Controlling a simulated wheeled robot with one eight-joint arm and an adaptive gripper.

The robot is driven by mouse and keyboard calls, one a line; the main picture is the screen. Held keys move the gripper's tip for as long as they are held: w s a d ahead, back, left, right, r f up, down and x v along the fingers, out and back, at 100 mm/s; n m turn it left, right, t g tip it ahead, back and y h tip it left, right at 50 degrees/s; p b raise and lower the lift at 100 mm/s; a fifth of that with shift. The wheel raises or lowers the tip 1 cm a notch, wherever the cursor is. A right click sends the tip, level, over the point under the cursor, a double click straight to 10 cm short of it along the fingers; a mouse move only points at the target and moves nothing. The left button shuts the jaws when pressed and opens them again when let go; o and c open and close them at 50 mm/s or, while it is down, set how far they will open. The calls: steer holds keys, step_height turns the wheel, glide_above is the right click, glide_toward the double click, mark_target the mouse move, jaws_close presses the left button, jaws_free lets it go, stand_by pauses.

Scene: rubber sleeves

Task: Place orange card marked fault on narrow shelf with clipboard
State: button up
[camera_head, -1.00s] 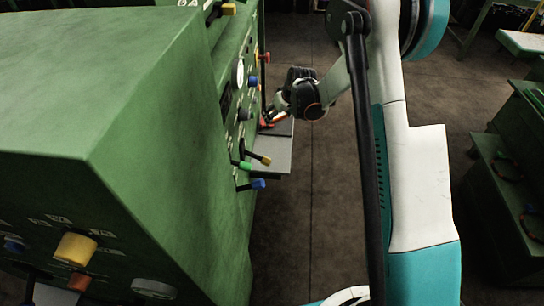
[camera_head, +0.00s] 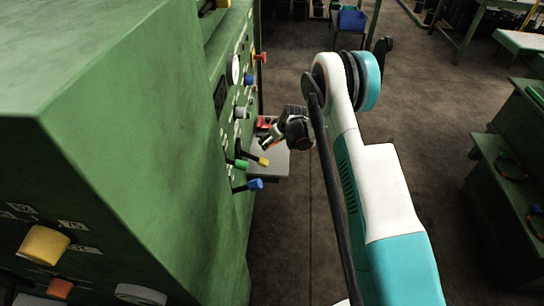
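A narrow grey shelf (camera_head: 274,166) juts from the side of the green machine, in the middle of the head view. A small red-orange item (camera_head: 266,121) shows at the shelf's far end, against the machine; I cannot make out any marking or tell whether it is the fault card. I cannot make out the clipboard. My gripper (camera_head: 266,145) is over the shelf, pointing left toward the machine, on the near side of the red-orange item. It is small and dark here, so I cannot see whether its fingers are apart or hold anything.
The green machine (camera_head: 130,130) fills the left side. Its panel carries a green-tipped lever (camera_head: 241,164), a blue knob (camera_head: 255,184) and a yellow-tipped lever (camera_head: 262,161) close to the shelf. A green bench (camera_head: 500,210) stands at the right. The floor (camera_head: 300,230) between is clear.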

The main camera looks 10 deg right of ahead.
mark_target(269, 155)
steer(key=shift+f+b, duration=1.15)
steer(key=shift+f, duration=2.75)
steer(key=shift+f, duration=0.1)
steer(key=o, duration=1)
steer(key=shift+o, duration=0.2)
